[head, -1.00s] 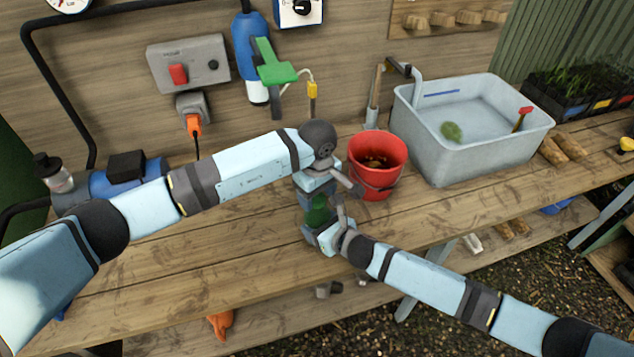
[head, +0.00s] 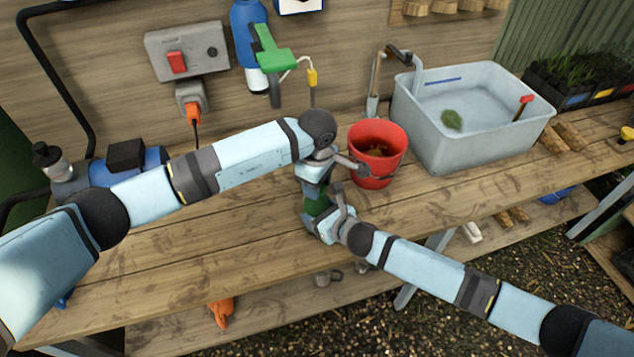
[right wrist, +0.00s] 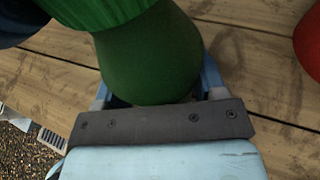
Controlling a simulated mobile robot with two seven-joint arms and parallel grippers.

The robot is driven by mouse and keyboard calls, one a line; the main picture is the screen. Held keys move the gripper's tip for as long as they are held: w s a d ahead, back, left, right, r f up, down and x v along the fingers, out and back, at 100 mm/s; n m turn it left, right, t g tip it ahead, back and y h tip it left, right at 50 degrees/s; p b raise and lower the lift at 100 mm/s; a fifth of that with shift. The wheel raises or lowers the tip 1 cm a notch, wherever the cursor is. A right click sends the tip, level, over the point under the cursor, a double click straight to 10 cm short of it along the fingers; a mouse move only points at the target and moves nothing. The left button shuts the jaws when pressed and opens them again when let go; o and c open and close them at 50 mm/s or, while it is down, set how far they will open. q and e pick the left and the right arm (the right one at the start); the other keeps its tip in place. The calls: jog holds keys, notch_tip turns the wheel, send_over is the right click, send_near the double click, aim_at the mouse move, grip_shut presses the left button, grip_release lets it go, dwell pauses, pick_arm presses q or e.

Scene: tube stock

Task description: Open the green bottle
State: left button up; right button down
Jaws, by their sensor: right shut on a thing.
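The green bottle (head: 315,207) stands over the front part of the wooden bench, mostly hidden by my two grippers. In the right wrist view its rounded green body (right wrist: 150,58) fills the top middle, with a ribbed green part (right wrist: 95,12) above it. My right gripper (head: 322,217) is shut on the bottle's body from the front right. My left gripper (head: 325,178) is right above it, at the bottle's top; its fingers are too small and overlapped to tell whether they grip.
A red bucket (head: 378,135) stands close behind and right of the grippers. A grey water basin (head: 440,150) is further right. A blue pump (head: 140,165) lies at the left. The bench (head: 200,270) is clear at front left.

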pick_arm(q)
jog(key=n, duration=0.6)
jog(key=shift+n, duration=0.3)
jog(key=o, duration=1)
